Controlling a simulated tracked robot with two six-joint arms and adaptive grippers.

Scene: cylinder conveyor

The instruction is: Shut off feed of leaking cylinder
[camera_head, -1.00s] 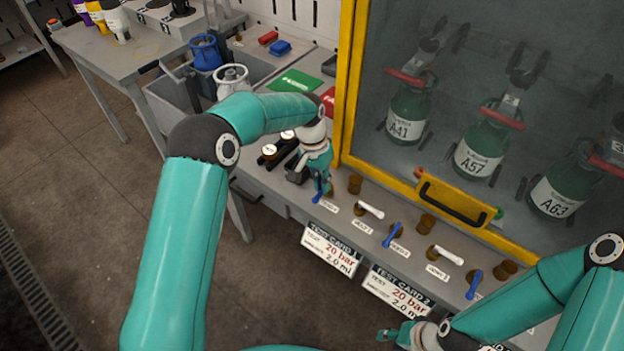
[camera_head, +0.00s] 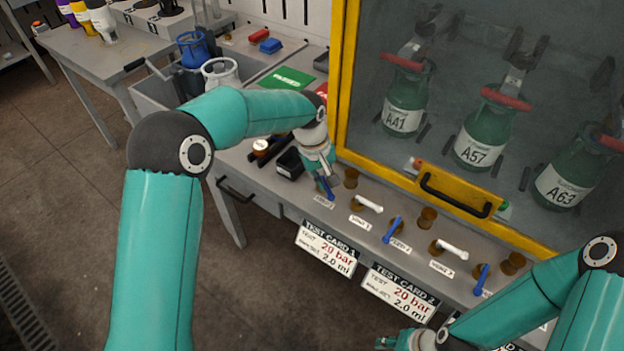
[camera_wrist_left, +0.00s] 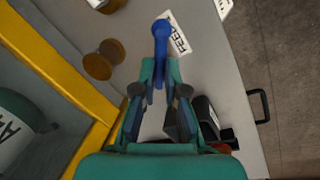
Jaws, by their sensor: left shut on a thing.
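Three green cylinders stand behind the glass of a yellow-framed cabinet: the left one (camera_head: 404,105), A57 (camera_head: 480,140) and A63 (camera_head: 568,188). No leak is visible on them. Several levers line the bench in front, blue on feed and white on vent. My left gripper (camera_head: 325,182) is shut on the leftmost blue feed lever (camera_head: 328,190). In the left wrist view this lever (camera_wrist_left: 162,38) sticks out beyond the fingertips (camera_wrist_left: 160,72), over a FEED label. My right gripper (camera_head: 398,341) is low at the bottom edge, its fingers too small to read.
A black box (camera_head: 290,163) is left of my left gripper. Test cards (camera_head: 326,249) hang on the bench front. The cabinet has a yellow handle panel (camera_head: 458,196).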

